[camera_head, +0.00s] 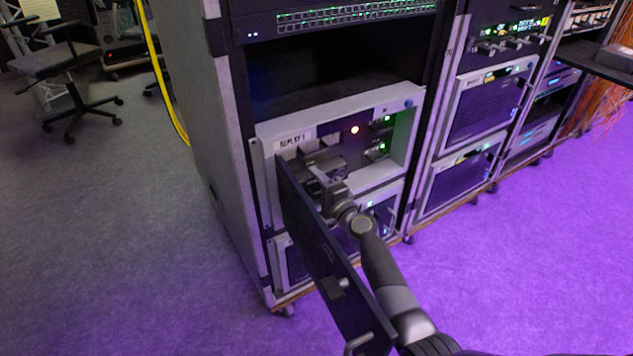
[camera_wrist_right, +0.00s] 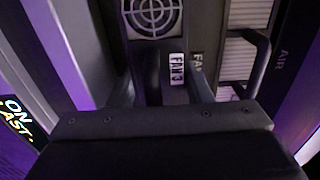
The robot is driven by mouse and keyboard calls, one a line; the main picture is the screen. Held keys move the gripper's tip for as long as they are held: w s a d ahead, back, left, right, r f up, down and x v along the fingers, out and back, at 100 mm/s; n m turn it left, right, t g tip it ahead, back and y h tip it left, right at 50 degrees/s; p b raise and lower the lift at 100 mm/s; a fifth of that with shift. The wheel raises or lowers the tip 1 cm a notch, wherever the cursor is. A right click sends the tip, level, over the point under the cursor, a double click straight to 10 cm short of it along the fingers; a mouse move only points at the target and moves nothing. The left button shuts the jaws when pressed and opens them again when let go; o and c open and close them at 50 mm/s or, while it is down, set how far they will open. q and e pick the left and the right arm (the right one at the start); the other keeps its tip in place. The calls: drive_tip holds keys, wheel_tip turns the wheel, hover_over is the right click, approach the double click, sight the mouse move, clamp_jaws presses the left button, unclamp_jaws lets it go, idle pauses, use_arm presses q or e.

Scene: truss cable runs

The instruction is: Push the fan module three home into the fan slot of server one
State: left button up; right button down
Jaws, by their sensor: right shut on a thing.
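Server one (camera_head: 262,133), labelled "REPLAY 1", is a grey-framed unit in the rack with its front open. My right gripper (camera_head: 318,166) is at the left part of its open front. In the right wrist view the fan module three (camera_wrist_right: 135,38) shows a round grille and a white "FAN 3" label. The right gripper (camera_wrist_right: 158,88) is shut on the dark grip of this module, below the grille. The fan slot is mostly hidden behind the gripper and module, so I cannot tell how deep the module sits. My left gripper is not in view.
The server's dark front door (camera_head: 325,258) hangs open towards me, close along the left of my right arm. A red light (camera_head: 354,129) and green lights (camera_head: 381,148) glow inside the server. Another rack (camera_head: 485,110) stands to the right. The carpet in front is clear.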

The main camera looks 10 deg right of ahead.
drive_tip(key=shift+r, duration=0.15)
idle(0.4)
drive_tip(key=shift+w+a+b, duration=0.15)
drive_tip(key=shift+w+b, duration=0.2)
drive_tip(key=shift+b, duration=0.05)
drive_tip(key=shift+s, duration=0.35)
idle(0.4)
drive_tip(key=shift+w, duration=0.1)
drive_tip(key=shift+w, duration=0.2)
drive_tip(key=c, duration=0.6)
unclamp_jaws()
drive_tip(key=shift+c, duration=0.2)
drive_tip(key=shift+s, duration=0.1)
